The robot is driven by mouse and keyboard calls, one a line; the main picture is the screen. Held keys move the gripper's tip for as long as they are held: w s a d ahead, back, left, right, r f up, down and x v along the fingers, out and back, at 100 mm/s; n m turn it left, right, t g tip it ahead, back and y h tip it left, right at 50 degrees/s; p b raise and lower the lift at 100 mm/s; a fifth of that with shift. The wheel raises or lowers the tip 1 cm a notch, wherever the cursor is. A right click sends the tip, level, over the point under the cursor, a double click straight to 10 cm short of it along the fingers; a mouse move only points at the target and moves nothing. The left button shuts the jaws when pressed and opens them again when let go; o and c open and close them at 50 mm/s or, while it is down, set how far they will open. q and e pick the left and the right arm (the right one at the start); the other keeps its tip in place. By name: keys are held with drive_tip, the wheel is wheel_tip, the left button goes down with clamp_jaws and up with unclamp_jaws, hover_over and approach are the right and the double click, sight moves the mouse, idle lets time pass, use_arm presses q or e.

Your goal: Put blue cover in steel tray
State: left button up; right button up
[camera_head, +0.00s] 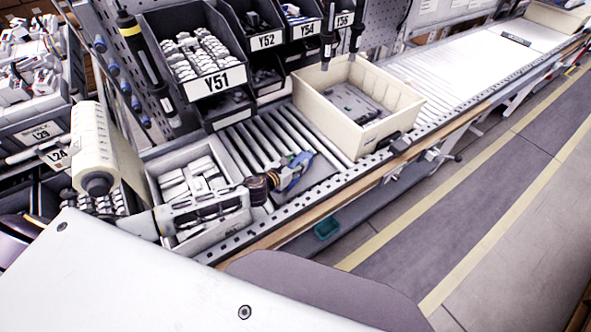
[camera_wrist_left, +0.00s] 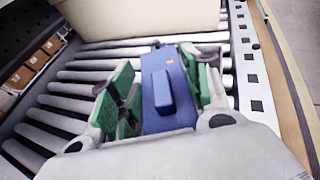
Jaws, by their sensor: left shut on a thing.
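My left gripper (camera_head: 297,166) has green finger pads and is shut on a blue cover (camera_wrist_left: 165,92), a flat blue plate with a raised bar and a small orange mark. The cover also shows in the head view (camera_head: 289,175), partly hidden by the fingers. The gripper is over the roller conveyor, just left of the cream crate. I cannot tell for sure which container is the steel tray; a grey bin (camera_head: 150,160) with white parts stands left of the gripper, partly behind my arm. My right gripper is not in view.
The cream crate (camera_head: 402,118) holds a dark grey part and stands on the roller conveyor (camera_head: 262,137). Dark bins labelled Y51 (camera_head: 213,83) and Y52 stand behind. A roll (camera_head: 90,150) sits at the left. The conveyor right of the crate is mostly clear.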

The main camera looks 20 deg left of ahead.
use_arm(q)
drive_tip(key=shift+f+b, duration=0.3)
drive_tip(key=shift+f, duration=1.45)
drive_tip(key=shift+f, duration=0.1)
drive_tip(key=o, duration=1)
drive_tip(key=shift+o, duration=0.2)
drive_tip(key=shift+b+v, duration=0.3)
drive_tip(key=shift+v, duration=3.5)
drive_tip(key=shift+d, duration=0.15)
